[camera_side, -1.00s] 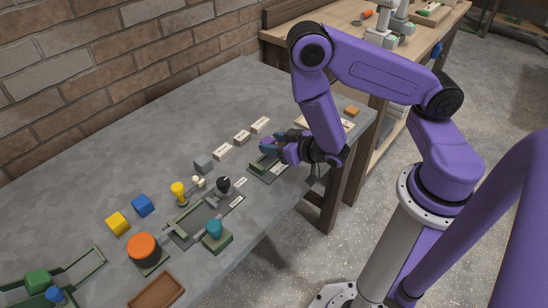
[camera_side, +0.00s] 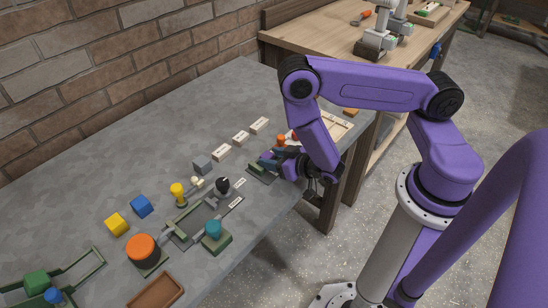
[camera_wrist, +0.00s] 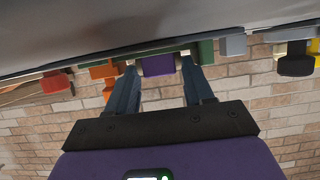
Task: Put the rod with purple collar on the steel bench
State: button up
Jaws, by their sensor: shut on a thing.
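The rod with purple collar (camera_wrist: 158,65) shows in the wrist view between the two fingers of my gripper (camera_wrist: 160,80), with pale ends beside the collar. My gripper is shut on it. In the side view my gripper (camera_side: 268,158) is low over the right front part of the steel bench (camera_side: 110,165), just above or at a green holder (camera_side: 258,174). The fingers and wrist mostly hide the rod there, and I cannot tell whether it touches the holder.
An orange piece (camera_side: 281,140) and a red piece (camera_side: 295,135) stand just behind my gripper. A grey block (camera_side: 203,165) and labelled pale blocks (camera_side: 222,152) are to the left. A teal knob (camera_side: 214,229) stands near the front edge. The bench's back left is clear.

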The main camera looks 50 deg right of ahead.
jog(key=shift+f, duration=0.1)
jog(key=o, duration=1)
